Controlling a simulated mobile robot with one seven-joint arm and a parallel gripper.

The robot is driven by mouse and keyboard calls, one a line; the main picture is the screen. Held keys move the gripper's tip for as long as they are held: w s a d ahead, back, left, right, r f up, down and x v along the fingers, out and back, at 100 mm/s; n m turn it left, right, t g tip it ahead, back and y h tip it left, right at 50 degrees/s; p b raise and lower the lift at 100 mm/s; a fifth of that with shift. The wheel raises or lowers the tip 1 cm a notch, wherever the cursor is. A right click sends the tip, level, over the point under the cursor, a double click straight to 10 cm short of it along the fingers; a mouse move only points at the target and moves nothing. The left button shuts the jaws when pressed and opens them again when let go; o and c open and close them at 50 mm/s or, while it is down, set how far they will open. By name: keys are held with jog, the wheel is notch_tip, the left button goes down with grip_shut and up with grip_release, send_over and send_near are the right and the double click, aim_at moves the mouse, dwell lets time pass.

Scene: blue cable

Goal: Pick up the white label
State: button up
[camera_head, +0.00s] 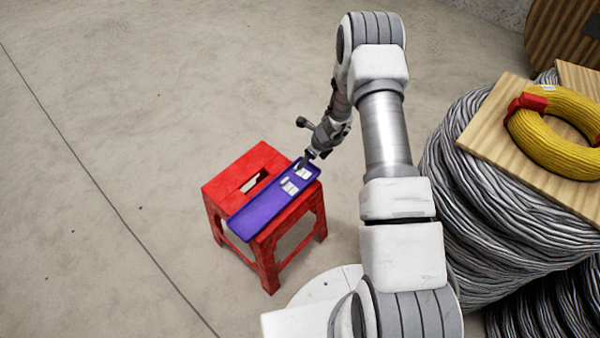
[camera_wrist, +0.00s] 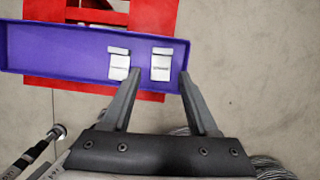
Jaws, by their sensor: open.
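Two white labels lie side by side on a blue-purple tray (camera_wrist: 55,52). In the wrist view one label (camera_wrist: 119,65) is on the left and the other label (camera_wrist: 161,65) is nearer the tray's right end. In the head view they show as one label (camera_head: 289,187) and another label (camera_head: 304,172) near the tray's upper right end. My gripper (camera_wrist: 161,74) is open and empty. In the wrist view its fingertips appear either side of the right label; I cannot tell the height gap. In the head view my gripper (camera_head: 307,160) is at that end of the tray.
The tray lies across a red stool (camera_head: 232,180) with a slot in its top. Large grey cable coils (camera_head: 480,160) stand at the right, with a yellow cable ring (camera_head: 555,140) on a wooden board. The concrete floor at the left is clear.

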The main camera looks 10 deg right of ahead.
aim_at(303, 171)
jog(key=x, duration=0.2)
jog(key=b+x, duration=0.1)
jog(key=x, duration=0.2)
jog(key=b+x, duration=0.1)
jog(key=x, duration=0.1)
jog(key=shift+w+a+f, duration=0.15)
jog(key=shift+w+f, duration=0.1)
jog(key=shift+w, duration=0.2)
grip_shut()
jog(key=shift+r, duration=0.15)
